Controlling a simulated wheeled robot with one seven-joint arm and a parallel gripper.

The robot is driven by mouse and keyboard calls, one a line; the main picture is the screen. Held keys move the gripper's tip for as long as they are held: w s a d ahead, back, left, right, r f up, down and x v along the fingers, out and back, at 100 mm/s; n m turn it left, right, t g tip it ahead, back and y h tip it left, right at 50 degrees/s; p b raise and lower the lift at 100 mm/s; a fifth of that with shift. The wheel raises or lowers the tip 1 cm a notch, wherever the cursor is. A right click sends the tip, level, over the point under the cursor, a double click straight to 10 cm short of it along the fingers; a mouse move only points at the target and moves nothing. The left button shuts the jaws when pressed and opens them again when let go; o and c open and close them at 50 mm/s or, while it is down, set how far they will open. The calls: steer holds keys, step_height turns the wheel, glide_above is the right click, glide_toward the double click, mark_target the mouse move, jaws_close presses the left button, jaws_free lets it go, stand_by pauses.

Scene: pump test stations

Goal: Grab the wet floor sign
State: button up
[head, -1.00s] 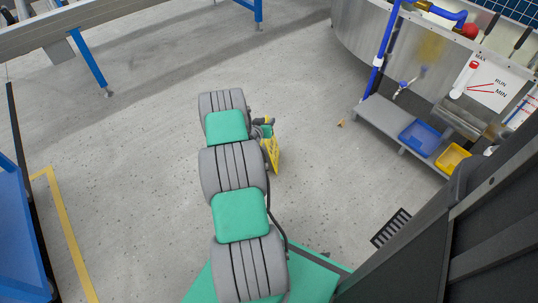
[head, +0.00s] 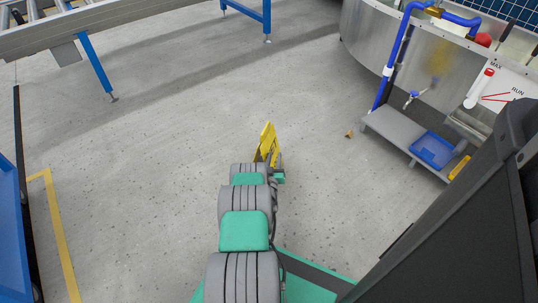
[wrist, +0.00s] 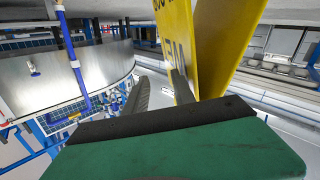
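The wet floor sign (head: 267,143) is yellow and looks upright in the head view, at the far end of my arm. It shows close up in the wrist view (wrist: 178,35) as two yellow panels spread apart, with part of some dark lettering. My gripper (head: 277,172) is right beside the sign, partly hidden by my arm. In the wrist view my gripper (wrist: 158,80) has its two dark fingers apart, with background showing between them. The right finger overlaps the lower part of the near panel; whether it touches is unclear.
A round metal tank station stands at the right, with a grey shelf (head: 393,137) holding a blue tray (head: 433,149). A conveyor frame with blue legs (head: 95,66) is at the upper left. A blue cart (head: 12,235) is at the left edge.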

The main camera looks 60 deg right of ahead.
mark_target(268, 143)
steer(key=b+x, duration=0.2)
steer(key=x, duration=0.1)
steer(key=f+b+x, duration=0.1)
steer(key=x, duration=0.1)
steer(key=shift+w+a+b, duration=0.1)
steer(key=shift+w+b, duration=0.2)
steer(key=shift+b, duration=0.1)
steer(key=shift+w+d+r, duration=0.2)
steer(key=shift+d+r, duration=0.05)
steer(key=shift+d, duration=0.15)
jaws_close()
stand_by(0.5)
jaws_free()
